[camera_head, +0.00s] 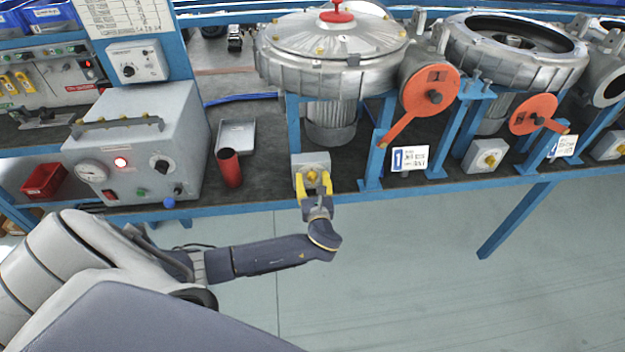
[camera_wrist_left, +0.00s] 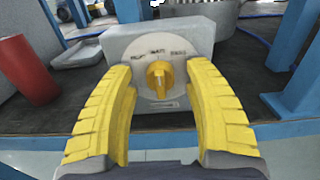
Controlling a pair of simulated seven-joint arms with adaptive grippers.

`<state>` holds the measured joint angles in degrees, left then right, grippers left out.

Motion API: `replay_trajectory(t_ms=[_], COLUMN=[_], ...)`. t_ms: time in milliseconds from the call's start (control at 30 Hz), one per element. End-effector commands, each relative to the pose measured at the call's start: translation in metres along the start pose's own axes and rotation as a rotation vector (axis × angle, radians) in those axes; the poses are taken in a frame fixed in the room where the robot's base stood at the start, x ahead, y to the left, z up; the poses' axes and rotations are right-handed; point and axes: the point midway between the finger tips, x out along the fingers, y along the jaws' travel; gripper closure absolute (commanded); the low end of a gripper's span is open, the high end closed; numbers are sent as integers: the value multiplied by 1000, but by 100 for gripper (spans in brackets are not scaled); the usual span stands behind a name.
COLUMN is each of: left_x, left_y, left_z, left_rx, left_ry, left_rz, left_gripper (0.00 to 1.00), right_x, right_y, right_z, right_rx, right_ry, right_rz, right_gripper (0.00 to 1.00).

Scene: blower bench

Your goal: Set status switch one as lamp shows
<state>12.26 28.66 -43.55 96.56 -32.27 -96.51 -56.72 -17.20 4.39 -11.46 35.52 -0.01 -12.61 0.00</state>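Switch one is a small grey box (camera_head: 299,162) below the left blower, left of the card marked 1 (camera_head: 408,160). Its yellow knob (camera_wrist_left: 159,80) shows in the left wrist view on a round pale dial with three small words. The knob stands about upright, toward the middle word. My left gripper (camera_head: 313,187) is in front of the switch. Its yellow fingers are open, one on each side of the knob, with a gap to it in the left wrist view (camera_wrist_left: 160,92). A lamp (camera_head: 120,162) glows red on the grey control box at left. My right gripper is not in view.
The left blower (camera_head: 330,55) with an orange disc handle (camera_head: 428,92) stands behind the switch. A red cylinder (camera_head: 230,168) stands left of it, also in the wrist view (camera_wrist_left: 27,70). More switches (camera_head: 486,155) sit to the right. Floor in front is clear.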

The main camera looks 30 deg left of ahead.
Motion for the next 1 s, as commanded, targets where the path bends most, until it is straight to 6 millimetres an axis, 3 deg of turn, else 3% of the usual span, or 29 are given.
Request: replay_trajectory(t_ms=[33, 433, 1000], left_x=[0, 0, -1], left_y=[0, 0, 1], left_z=[0, 0, -2], left_rx=[0, 0, -4], left_ry=[0, 0, 4], left_rz=[0, 0, 0], left_gripper=[55, 100, 100], right_x=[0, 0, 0], right_y=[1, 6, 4], right_z=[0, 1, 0], right_rx=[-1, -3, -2], right_ry=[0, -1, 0], right_rz=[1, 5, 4], right_gripper=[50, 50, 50])
